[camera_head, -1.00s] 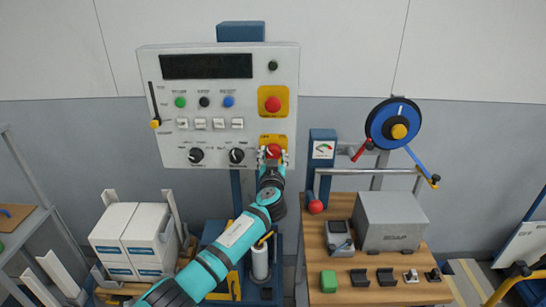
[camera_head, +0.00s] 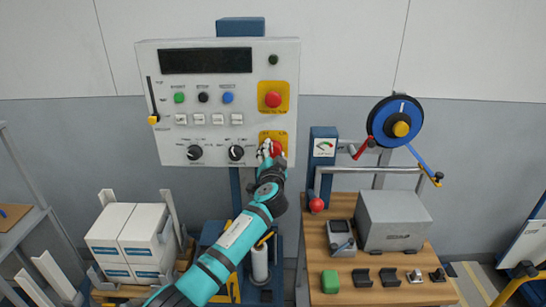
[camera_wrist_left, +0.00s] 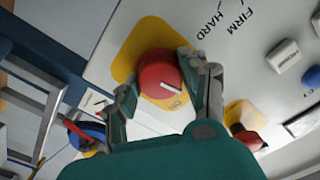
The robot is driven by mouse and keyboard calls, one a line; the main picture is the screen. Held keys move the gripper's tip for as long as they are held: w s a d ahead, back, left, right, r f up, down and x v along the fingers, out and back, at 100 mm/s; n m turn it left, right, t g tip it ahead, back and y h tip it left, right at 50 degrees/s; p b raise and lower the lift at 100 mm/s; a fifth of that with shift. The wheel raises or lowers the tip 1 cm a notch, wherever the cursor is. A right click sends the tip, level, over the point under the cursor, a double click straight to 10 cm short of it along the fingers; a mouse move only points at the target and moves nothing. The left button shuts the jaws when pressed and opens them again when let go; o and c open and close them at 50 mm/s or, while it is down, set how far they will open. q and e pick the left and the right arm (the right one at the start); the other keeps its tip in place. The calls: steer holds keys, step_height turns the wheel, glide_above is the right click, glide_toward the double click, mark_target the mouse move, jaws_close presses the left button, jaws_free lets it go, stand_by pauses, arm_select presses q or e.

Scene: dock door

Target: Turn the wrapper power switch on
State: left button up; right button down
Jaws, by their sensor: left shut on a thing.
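The wrapper control panel (camera_head: 220,105) is a pale box on the wall with a dark, blank display. The power switch (camera_wrist_left: 160,75) is a red rotary knob with a white line, on a yellow plate at the panel's lower right. My left gripper (camera_wrist_left: 160,85) is shut on this red knob, one finger on each side. In the head view my left gripper (camera_head: 270,152) hides part of the knob and its plate. In the left wrist view the knob's white line points toward the lower right, and lettering shows below it. My right gripper is not in view.
A red button (camera_head: 273,100) on a yellow plate sits above the switch. A slider and several buttons and dials fill the panel's left. A workbench (camera_head: 345,290) and a blue reel (camera_head: 396,122) stand to the right, white boxes (camera_head: 130,232) to the left.

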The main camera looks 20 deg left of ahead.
arm_select(q)
steer(key=m, duration=0.2)
steer(key=shift+m, duration=0.4)
steer(key=m, duration=0.2)
steer(key=shift+m, duration=0.4)
steer(key=m+p, duration=0.1)
steer(key=m, duration=0.2)
steer(key=shift+m, duration=1.2)
steer(key=o, duration=1.2)
steer(key=shift+s, duration=0.1)
steer(key=v, duration=1.1)
steer(key=shift+s+d, duration=0.2)
steer(key=shift+s, duration=0.15)
